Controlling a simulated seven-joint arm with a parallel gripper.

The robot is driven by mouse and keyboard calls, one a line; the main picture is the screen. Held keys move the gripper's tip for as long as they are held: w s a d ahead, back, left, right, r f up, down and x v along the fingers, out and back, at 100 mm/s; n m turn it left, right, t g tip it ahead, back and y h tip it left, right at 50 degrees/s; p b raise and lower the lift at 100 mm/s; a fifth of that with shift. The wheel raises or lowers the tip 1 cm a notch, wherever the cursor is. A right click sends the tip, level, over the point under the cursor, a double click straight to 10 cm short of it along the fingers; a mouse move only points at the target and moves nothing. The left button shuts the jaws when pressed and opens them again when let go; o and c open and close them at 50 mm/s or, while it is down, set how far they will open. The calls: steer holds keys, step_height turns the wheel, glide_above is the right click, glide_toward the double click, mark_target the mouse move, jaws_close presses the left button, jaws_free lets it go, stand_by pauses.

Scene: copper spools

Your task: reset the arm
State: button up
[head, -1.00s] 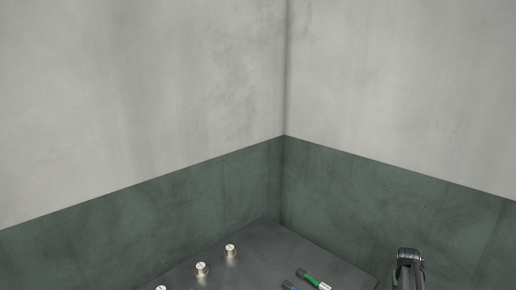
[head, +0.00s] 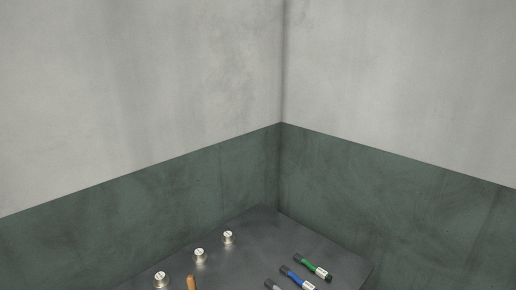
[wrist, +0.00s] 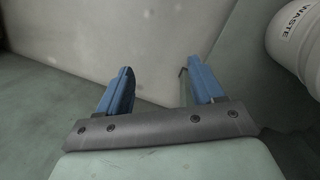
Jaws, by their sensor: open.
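My gripper (wrist: 155,85) shows in the wrist view with its two blue fingers spread wide apart. It is open and nothing is between the fingers. Pale wall and green surfaces lie behind it, and it is clear of the objects there. My gripper is not in the head view now.
A dark table (head: 250,260) stands in the wall corner in the head view. On it are several silver knobs or spools (head: 200,255), a copper-coloured piece (head: 191,283), a green-banded rod (head: 312,267) and a blue-banded rod (head: 297,278). A white bin marked WASTE (wrist: 295,35) is at the wrist view's upper right.

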steer(key=s+a+f+n+g, duration=0.1)
steer(key=s+a+f+g, duration=0.1)
steer(key=s+a, duration=0.7)
steer(key=s+a+f+n+g, duration=0.2)
steer(key=s+a, duration=0.7)
steer(key=s, duration=0.6)
steer(key=shift+s+f+y, duration=0.3)
steer(key=shift+s+f, duration=0.1)
steer(key=shift+f, duration=0.3)
